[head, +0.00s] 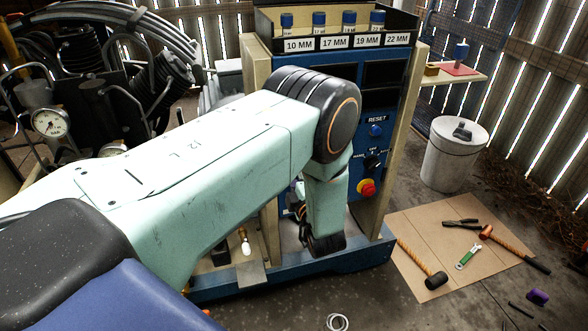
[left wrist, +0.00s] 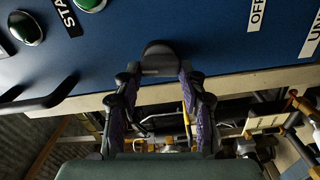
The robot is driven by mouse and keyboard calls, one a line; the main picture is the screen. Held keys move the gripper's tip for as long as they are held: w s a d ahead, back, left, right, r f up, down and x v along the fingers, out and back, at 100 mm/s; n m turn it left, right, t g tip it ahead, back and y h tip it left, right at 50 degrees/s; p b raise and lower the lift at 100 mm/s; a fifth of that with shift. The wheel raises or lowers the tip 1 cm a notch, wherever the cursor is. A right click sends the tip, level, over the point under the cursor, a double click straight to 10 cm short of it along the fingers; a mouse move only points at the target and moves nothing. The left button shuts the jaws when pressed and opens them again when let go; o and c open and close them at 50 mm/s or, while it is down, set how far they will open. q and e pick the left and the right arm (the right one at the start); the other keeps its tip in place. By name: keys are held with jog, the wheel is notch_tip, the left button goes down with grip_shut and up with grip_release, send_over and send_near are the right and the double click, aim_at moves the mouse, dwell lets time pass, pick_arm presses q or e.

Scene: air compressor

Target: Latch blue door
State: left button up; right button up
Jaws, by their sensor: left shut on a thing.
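The blue door (left wrist: 175,45) fills the top of the left wrist view as a flat blue panel with cut-off labels. A black rounded knob-like piece (left wrist: 160,56), which looks like its latch, sits at the panel's lower edge. My left gripper (left wrist: 160,82) has its two fingers on either side of this piece and is shut on it. I cannot tell whether the latch is engaged. In the head view my left arm crosses in front of the blue cabinet (head: 340,62) and hides much of its front. My right gripper is not in view.
A RESET button (head: 376,131) and a red knob (head: 366,187) are on the cabinet front. Labelled sockets stand on its top. Green buttons (left wrist: 27,27) and a black bar handle (left wrist: 40,103) are beside the gripper. Tools lie on cardboard (head: 425,225) at right, near a white bin (head: 453,158).

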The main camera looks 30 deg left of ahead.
pick_arm(q)
jog(key=shift+n, duration=0.8)
jog(key=o, duration=1.1)
jog(key=shift+o, duration=0.2)
jog(key=v, duration=0.7)
jog(key=shift+s+d, duration=0.15)
jog(key=shift+s, duration=0.05)
